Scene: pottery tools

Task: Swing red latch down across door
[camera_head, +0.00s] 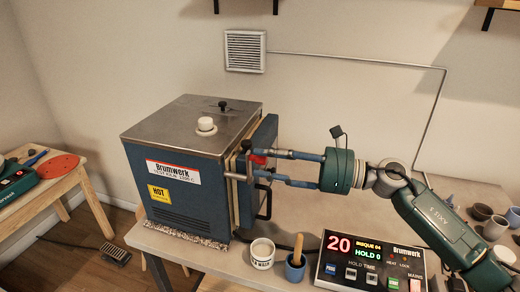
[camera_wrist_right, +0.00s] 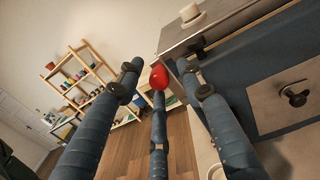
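The red latch knob (camera_head: 259,160) is at the front edge of the blue kiln (camera_head: 180,190), on the side where the blue door (camera_head: 271,130) sits. In the right wrist view the red knob (camera_wrist_right: 159,76) shows between my fingers, close to the tip of the middle one. I cannot tell if they touch. My right gripper (camera_head: 266,164) reaches in from the right with its fingers spread apart around the knob. The latch's bar is mostly hidden behind the fingers. My left gripper is not in view.
A black door handle (camera_head: 265,205) hangs below my fingers. A white tub (camera_head: 262,254), a blue cup with a wooden tool (camera_head: 296,266) and a control box (camera_head: 370,262) stand on the table in front. Several cups (camera_head: 482,212) are at the right.

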